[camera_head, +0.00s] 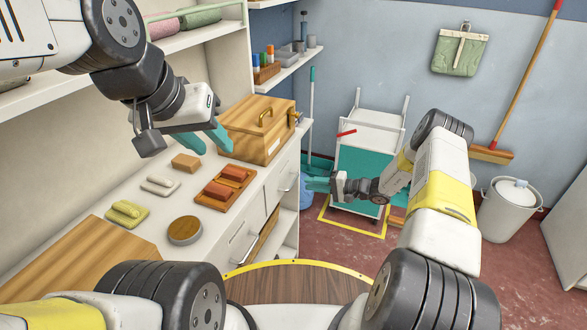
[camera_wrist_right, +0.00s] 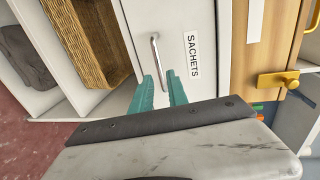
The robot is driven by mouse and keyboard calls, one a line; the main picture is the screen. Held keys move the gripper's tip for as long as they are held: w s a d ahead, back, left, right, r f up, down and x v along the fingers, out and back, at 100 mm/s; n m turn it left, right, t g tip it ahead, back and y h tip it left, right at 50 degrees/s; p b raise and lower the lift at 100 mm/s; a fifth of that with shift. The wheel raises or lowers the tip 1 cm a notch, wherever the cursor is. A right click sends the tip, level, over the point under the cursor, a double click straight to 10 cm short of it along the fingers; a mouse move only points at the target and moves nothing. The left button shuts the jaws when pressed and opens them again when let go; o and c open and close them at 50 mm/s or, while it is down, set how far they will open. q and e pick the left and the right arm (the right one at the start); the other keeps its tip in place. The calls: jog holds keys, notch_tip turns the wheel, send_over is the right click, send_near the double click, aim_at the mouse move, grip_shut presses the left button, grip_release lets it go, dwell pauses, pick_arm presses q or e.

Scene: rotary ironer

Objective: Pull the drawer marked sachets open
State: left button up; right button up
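The drawer marked sachets (camera_wrist_right: 172,18) has a white front, a SACHETS label (camera_wrist_right: 193,55) and a bar handle (camera_wrist_right: 155,52) in the right wrist view. In the head view, what seems to be the same drawer (camera_head: 275,192) is below the wooden box, with its label unreadable. It looks shut. My right gripper (camera_wrist_right: 160,76) is open, its teal fingertips at either side of one end of the handle; contact cannot be told. It points left toward the drawer in the head view (camera_head: 309,184). My left gripper (camera_head: 209,141) is empty above the counter, its teal fingers apart.
A wooden box (camera_head: 255,130) with a brass handle stands on the counter. A wicker basket (camera_wrist_right: 88,40) sits in the open shelf below the drawer. A round wooden table (camera_head: 295,284) is in front; a white trolley (camera_head: 368,160) stands behind my right arm.

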aim_at(294, 181)
jog(key=x, duration=0.7)
jog(key=shift+w+a+f, duration=0.15)
jog(key=shift+a+f, duration=0.05)
jog(key=shift+a, duration=0.1)
jog(key=shift+c, duration=0.4)
grip_shut()
dwell(0.7)
